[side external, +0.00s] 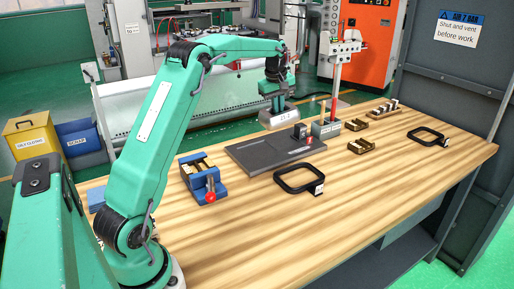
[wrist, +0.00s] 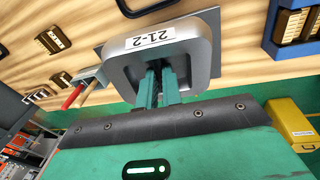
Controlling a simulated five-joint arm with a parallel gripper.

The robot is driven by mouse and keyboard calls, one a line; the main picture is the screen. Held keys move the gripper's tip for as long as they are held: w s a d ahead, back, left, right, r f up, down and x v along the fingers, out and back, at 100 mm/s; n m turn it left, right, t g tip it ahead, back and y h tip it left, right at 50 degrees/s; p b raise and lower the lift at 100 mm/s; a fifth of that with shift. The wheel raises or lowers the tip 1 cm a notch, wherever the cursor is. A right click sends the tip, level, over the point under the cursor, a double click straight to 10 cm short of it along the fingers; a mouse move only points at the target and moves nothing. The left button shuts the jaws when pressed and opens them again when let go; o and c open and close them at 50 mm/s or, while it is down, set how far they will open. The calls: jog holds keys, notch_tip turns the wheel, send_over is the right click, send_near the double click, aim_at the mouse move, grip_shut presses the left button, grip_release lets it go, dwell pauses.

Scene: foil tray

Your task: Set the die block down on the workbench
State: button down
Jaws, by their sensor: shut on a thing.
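The die block is a silver-grey block with rounded edges and a white label reading 21-2. In the side view the die block (side external: 279,118) is at the far edge of the workbench (side external: 330,220), behind the dark plate. My gripper (side external: 278,103) is above it, pointing down. In the wrist view my gripper's fingers (wrist: 160,82) are shut on the middle of the die block (wrist: 195,62), whose label faces the camera. The block looks level. I cannot tell from these views whether its underside touches the wood.
A dark grey plate (side external: 255,158) lies in front of the block. A grey holder (side external: 326,130) with upright handles stands to its right. A blue vise (side external: 203,184), black frames (side external: 298,188) and brass pieces (side external: 361,147) are around. The bench's front is clear.

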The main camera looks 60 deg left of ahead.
jog(key=s+d+f+m, duration=0.5)
jog(key=s+d+m, duration=0.2)
jog(key=d, duration=0.3)
jog(key=s+d+f+m, duration=0.5)
jog(key=s+d+m, duration=0.1)
jog(key=d+m, duration=0.3)
jog(key=shift+s+d+m+h, duration=0.3)
jog(key=shift+s+d+m, duration=0.1)
jog(key=shift+d, duration=0.45)
jog(key=shift+f, duration=0.25)
jog(key=shift+f, duration=4.05)
jog(key=c, duration=1.8)
grip_release()
jog(key=shift+r, duration=0.35)
